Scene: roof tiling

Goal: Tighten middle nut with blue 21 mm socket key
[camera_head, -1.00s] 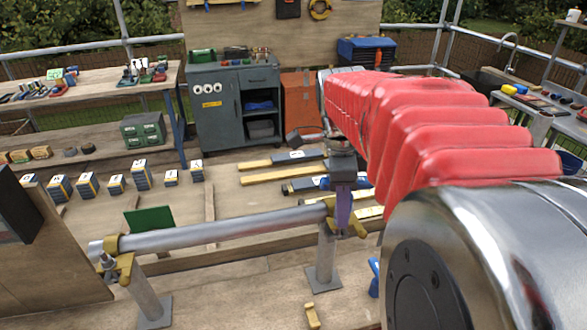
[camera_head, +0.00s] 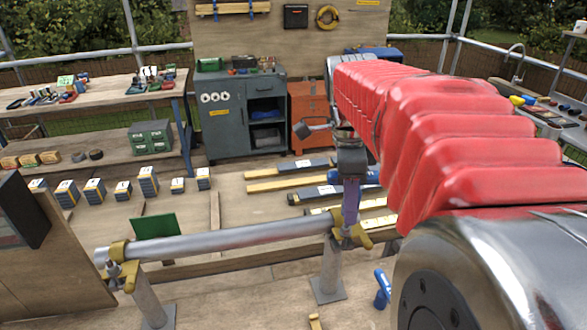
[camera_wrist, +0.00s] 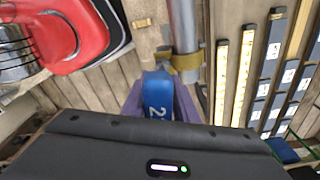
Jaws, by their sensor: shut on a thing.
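My gripper (camera_wrist: 160,98) has purple fingers and is shut on the blue socket key (camera_wrist: 157,88), whose blue face shows a partly hidden white number starting with 2. In the head view my gripper (camera_head: 350,215) points down at the right end of the steel pipe (camera_head: 230,239), close by the brass-coloured right clamp (camera_head: 358,240). This clamp also shows just beyond the key in the wrist view (camera_wrist: 186,62). I cannot tell whether the key touches it. Another clamp (camera_head: 118,268) with a bolt and nut sits at the pipe's left end. The middle nut cannot be made out.
Boards (camera_head: 290,183) lie on the deck behind my gripper. A blue-handled object (camera_head: 382,288) stands near the right post's foot. Several blue-grey blocks (camera_head: 95,190) stand at the left, and a green panel (camera_head: 156,224) behind the pipe. A grey cabinet (camera_head: 222,136) stands farther back.

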